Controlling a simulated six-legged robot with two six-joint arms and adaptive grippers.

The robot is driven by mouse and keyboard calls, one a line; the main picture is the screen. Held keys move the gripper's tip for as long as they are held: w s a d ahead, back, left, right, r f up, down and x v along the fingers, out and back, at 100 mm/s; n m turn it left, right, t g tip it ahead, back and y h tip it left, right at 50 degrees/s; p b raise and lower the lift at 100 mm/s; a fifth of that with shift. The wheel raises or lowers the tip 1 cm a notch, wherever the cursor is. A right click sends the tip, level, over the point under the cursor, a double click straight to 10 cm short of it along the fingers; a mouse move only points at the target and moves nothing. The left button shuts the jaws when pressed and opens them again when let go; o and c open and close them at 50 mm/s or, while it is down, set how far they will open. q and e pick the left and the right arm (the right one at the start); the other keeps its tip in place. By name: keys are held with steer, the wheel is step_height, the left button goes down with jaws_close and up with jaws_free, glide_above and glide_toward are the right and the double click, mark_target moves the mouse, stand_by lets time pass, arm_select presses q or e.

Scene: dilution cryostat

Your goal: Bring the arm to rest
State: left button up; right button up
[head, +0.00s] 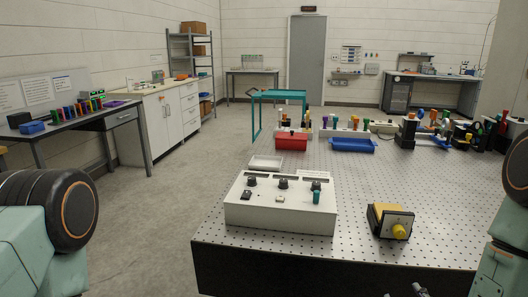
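My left arm (45,215) shows at the left edge as a teal link with a large black round joint. Its gripper is outside the picture. My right arm (503,262) comes in at the right edge. Small grey parts (418,290) at the bottom edge, in front of the table's dark side, look like the tips of my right gripper. They are cut off, and I cannot tell whether they are open or shut. I see nothing held in either gripper.
The perforated optical table (370,180) carries a white control box (280,220) with knobs, a yellow-black device (390,220), a white tray (265,163), a red bin (291,141) and a blue bin (352,145). Open floor (165,225) lies left of the table.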

steer(key=s+a+f+m+g+y, duration=0.25)
steer(key=s+a+f+g, duration=0.3)
steer(key=s+f, duration=0.45)
steer(key=s+a+f+g, duration=0.2)
steer(key=s+f+g, duration=0.1)
steer(key=s, duration=0.5)
steer(key=s+a+f+m+g, duration=0.1)
steer(key=s+a+f+g, duration=0.1)
steer(key=s+g, duration=0.4)
steer(key=s+f, duration=0.1)
steer(key=s, duration=0.2)
steer(key=shift+s+f, duration=0.25)
